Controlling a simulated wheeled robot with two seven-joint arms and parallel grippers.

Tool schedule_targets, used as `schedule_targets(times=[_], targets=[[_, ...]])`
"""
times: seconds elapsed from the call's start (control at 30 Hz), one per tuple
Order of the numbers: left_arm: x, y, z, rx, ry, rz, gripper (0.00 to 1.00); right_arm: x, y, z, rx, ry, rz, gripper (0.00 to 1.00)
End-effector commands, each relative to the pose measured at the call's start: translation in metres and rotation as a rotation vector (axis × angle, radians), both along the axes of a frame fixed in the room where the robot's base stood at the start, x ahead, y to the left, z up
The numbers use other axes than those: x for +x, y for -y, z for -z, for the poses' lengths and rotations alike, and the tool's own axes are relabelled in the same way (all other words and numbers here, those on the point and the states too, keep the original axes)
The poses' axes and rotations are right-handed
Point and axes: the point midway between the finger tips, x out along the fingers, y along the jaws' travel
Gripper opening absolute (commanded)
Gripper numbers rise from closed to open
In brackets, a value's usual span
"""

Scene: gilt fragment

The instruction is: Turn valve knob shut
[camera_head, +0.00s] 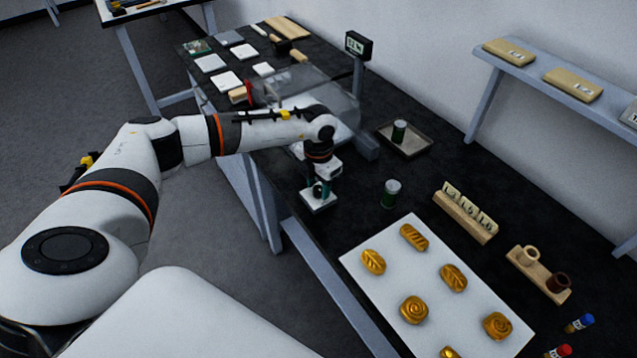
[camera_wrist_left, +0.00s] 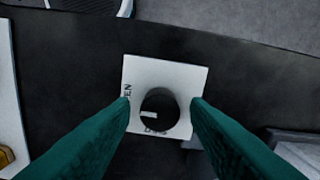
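The black valve knob (camera_wrist_left: 160,108) is round and sits on a white square plate (camera_wrist_left: 178,72) in the left wrist view. A white mark on the knob points left, toward the side lettered like "OPEN"; lettering at the lower edge is partly hidden by the knob. The plate also shows in the head view (camera_head: 320,205), near the table's edge. My left gripper (camera_wrist_left: 161,102) has its green fingers on either side of the knob, with a small gap on each side. In the head view my left gripper (camera_head: 318,190) points down over the plate. My right gripper is not in view.
A clear box-like cover (camera_head: 335,98) stands just behind my gripper on the dark table. A green can (camera_head: 390,194) stands to the right. A white board (camera_head: 365,285) with several golden pieces lies in front. Dark table between them is free.

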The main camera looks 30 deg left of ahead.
Motion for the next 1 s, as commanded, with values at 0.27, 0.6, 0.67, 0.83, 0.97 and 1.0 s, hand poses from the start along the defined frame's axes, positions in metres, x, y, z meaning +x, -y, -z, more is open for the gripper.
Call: schedule_targets(times=[0.27, 0.6, 0.67, 0.83, 0.97, 1.0], targets=[[0.0001, -0.0001, -0.0005, 0.0, 0.0, -0.001, 0.02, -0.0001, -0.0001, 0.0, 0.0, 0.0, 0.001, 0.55], [-0.0001, -0.0002, -0.0002, -0.001, -0.001, -0.069, 0.02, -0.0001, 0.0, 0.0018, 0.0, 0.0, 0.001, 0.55], [-0.0001, -0.0002, -0.0002, -0.001, -0.001, -0.101, 0.02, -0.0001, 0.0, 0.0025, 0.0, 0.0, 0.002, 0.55], [0.0002, -0.0004, -0.0002, -0.001, 0.0, -0.228, 0.02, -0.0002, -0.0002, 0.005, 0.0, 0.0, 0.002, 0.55], [0.0001, -0.0007, 0.0, 0.0, 0.0, -0.346, 0.02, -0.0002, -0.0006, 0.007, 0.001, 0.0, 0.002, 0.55], [0.0001, -0.0007, -0.0001, 0.0, 0.001, -0.385, 0.02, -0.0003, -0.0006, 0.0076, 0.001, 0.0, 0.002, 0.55]])
